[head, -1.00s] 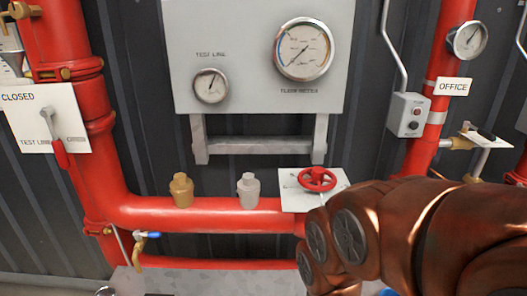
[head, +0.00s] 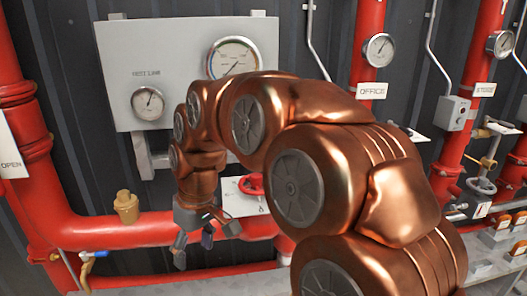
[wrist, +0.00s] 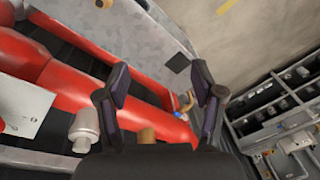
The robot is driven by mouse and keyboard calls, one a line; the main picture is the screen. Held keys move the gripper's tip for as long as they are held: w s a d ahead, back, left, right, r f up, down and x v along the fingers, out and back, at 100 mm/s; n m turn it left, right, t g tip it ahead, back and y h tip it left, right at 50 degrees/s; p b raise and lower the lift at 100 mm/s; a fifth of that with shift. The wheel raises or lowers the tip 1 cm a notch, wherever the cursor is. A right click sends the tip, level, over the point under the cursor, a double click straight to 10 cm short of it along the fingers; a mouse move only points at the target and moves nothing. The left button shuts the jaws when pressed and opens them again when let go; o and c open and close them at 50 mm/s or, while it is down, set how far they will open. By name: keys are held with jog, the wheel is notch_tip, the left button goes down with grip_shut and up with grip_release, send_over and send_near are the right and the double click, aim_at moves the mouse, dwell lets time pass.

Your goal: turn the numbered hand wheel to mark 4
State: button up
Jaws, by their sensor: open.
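The red hand wheel (head: 252,185) sits on a pale plate (head: 240,205) above the thick red pipe in the head view. My arm hides part of the wheel, and I cannot read its numbers. My gripper (head: 206,240) hangs to the left of the wheel, in front of the pipe, apart from the wheel. In the wrist view, my gripper (wrist: 162,82) is open with nothing between its fingers. That view shows the plate (wrist: 22,115) at the left edge, with only a sliver of red at the border.
A brass cap (head: 126,207) stands on the red pipe, also in the wrist view (wrist: 147,135) beside a silver cap (wrist: 84,130). The gauge panel (head: 118,60) is behind my arm. A blue-handled valve (head: 92,256) is at lower left. Red risers (head: 368,40) stand right.

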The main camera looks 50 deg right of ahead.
jog(key=w+d+r+t, duration=0.1)
jog(key=w+d+r, duration=0.2)
jog(key=w+d, duration=0.35)
jog(key=t+h+p, duration=0.1)
jog(key=t+p, duration=0.2)
send_near(256, 175)
jog(key=f, duration=0.2)
jog(key=shift+w+p+x, duration=0.15)
jog(key=shift+p+x, duration=0.35)
jog(key=shift+x, duration=1.3)
jog(key=shift+w+p+x, duration=0.2)
jog(key=shift+p+x, duration=0.25)
jog(key=shift+x, duration=1.3)
jog(key=shift+r, duration=0.15)
grip_shut()
jog(key=shift+w, duration=0.1)
